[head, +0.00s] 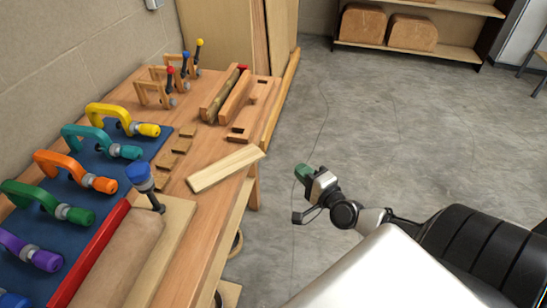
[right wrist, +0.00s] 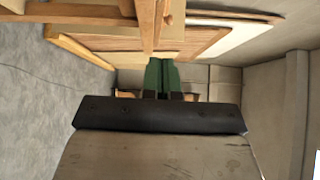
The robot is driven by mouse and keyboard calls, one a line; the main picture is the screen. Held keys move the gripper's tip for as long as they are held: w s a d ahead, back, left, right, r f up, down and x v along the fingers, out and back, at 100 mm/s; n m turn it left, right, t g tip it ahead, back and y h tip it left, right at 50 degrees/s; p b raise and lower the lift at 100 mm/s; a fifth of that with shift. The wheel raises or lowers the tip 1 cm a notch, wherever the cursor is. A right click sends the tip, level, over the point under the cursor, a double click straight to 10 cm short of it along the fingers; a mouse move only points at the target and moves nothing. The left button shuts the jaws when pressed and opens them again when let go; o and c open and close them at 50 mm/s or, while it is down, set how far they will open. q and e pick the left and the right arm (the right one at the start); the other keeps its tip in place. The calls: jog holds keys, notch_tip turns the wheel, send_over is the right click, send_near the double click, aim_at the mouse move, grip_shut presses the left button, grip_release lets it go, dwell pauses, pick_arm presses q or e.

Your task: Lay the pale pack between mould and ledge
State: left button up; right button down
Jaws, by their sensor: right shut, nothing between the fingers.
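The pale pack (head: 226,167) is a flat light wooden strip lying slantwise on the workbench, its right end near the bench's right edge. The mould (head: 120,252) is a brown rounded block at the front of the bench, cut off by the bottom edge. A red bar (head: 88,254) runs along its left side and a pale board lies to its right; I cannot tell which is the ledge. My right gripper (head: 302,174), with green fingertips, is shut and empty, over the floor right of the bench and apart from the pack. The green fingers show in the right wrist view (right wrist: 161,76). My left gripper is out of view.
Several coloured clamps (head: 112,150) lie on a blue mat at the left. A blue-handled clamp (head: 143,182) stands beside the mould. Small wooden blocks (head: 174,153) lie left of the pack, and wooden fixtures (head: 228,92) stand behind it. The floor to the right is clear.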

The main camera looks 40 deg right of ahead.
aim_at(261, 157)
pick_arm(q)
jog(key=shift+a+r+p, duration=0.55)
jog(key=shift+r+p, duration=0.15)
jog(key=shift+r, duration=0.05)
pick_arm(e)
jog(key=w+a, duration=0.3)
jog(key=w, duration=0.5)
jog(key=shift+w, duration=0.35)
jog(key=shift+a, duration=0.15)
jog(key=shift+w+a+r+p, duration=0.1)
jog(key=shift+w+a+p, duration=0.5)
jog(key=shift+w+a, duration=0.7)
jog(key=shift+w, duration=0.05)
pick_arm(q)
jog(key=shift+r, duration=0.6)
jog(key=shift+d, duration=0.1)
